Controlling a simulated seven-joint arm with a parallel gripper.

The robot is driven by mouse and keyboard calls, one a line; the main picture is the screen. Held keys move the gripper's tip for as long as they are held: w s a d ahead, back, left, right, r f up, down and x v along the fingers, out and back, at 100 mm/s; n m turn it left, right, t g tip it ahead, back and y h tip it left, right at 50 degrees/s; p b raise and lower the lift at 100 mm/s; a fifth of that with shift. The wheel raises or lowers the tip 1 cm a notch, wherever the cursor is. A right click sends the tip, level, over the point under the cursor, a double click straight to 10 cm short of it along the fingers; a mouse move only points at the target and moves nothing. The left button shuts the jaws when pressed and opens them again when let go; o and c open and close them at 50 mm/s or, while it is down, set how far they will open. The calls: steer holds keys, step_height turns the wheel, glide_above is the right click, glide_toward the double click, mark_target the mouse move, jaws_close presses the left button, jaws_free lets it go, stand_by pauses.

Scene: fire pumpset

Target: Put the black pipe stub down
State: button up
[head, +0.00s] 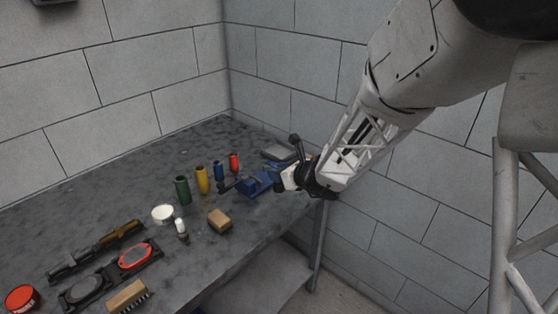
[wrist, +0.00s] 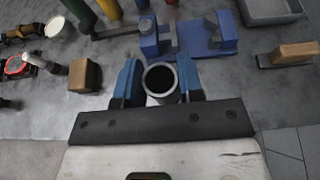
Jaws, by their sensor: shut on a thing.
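The black pipe stub (wrist: 160,82) shows in the wrist view as a dark ring with a pale rim, seen end-on. My gripper (wrist: 160,80) has blue fingers shut on it from both sides. In the head view my gripper (head: 288,180) is at the right end of the grey workbench (head: 130,185), close to the blue vise (head: 258,184). The vise also shows in the wrist view (wrist: 205,38), just beyond the stub. In the head view I cannot make out the stub. I cannot tell whether its lower end touches the bench.
Green, yellow, blue and red cylinders (head: 202,180) stand left of the vise. A wooden block (head: 219,220) lies in front, and a grey tray (head: 278,153) lies behind. A wooden-handled tool (wrist: 290,53) lies to the right in the wrist view.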

steer(key=w+r, duration=0.2)
steer(key=w, duration=1.3)
steer(key=w+d+r+n+g+y, duration=0.1)
steer(key=w+r, duration=0.1)
steer(key=w, duration=1.2)
steer(key=shift+w+d+n, duration=0.15)
steer(key=shift+w+n, duration=0.15)
steer(key=shift+w, duration=0.1)
steer(key=shift+r, duration=0.1)
step_height(320, 180, down, 6)
steer(key=shift+f, duration=0.2)
steer(key=shift+f, duration=1.8)
steer(key=shift+f, duration=0.1)
steer(key=o, duration=1)
steer(key=shift+o, duration=0.2)
